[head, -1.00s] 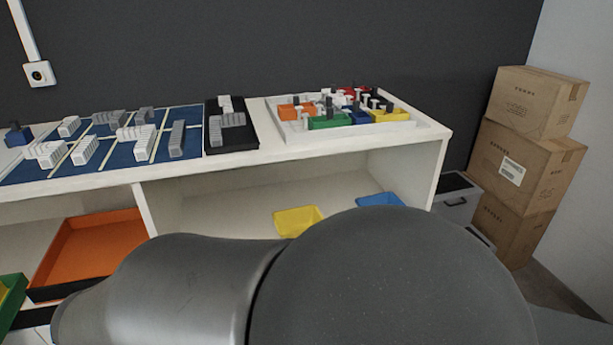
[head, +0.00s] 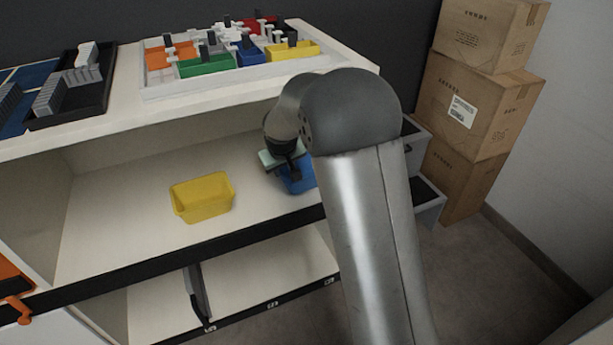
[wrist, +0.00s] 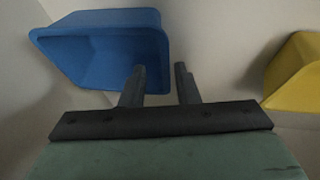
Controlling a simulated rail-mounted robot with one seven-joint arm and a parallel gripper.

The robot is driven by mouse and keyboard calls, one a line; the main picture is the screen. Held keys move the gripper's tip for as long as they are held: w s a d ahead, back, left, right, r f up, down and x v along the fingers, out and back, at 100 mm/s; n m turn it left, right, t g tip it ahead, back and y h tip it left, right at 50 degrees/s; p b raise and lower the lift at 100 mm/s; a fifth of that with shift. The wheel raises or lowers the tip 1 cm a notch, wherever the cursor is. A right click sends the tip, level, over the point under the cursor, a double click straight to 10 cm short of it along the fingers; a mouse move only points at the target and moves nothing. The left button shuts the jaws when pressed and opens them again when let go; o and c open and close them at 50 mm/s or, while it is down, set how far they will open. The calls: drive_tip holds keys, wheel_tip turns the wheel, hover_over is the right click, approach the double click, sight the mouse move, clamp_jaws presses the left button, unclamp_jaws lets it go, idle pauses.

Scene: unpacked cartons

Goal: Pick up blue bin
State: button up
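The blue bin (head: 298,182) stands on the shelf of the white unit, partly hidden behind my arm in the head view. The wrist view shows the blue bin (wrist: 85,50) from above, at upper left, and it looks empty. My gripper (head: 290,172) is at the bin in the head view. In the wrist view my gripper (wrist: 160,75) has its fingers apart. The left finger overlaps the bin's inside near its right wall, and the right finger is outside that wall. I cannot tell whether either finger touches it.
A yellow bin (head: 203,197) stands to the left on the same shelf, and also shows at the right of the wrist view (wrist: 300,72). A tray (head: 215,83) of coloured bins is on the top above. Stacked cartons (head: 475,115) stand at right.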

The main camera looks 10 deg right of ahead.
sight(283, 177)
drive_tip(key=x, duration=0.1)
drive_tip(key=b+x, duration=0.1)
drive_tip(key=x, duration=0.3)
drive_tip(key=shift+s+a+f+b, duration=0.15)
drive_tip(key=shift+a+b, duration=0.15)
drive_tip(key=shift+w+d+f, duration=0.1)
drive_tip(key=shift+w+f, duration=0.25)
drive_tip(key=shift+f, duration=0.15)
clamp_jaws()
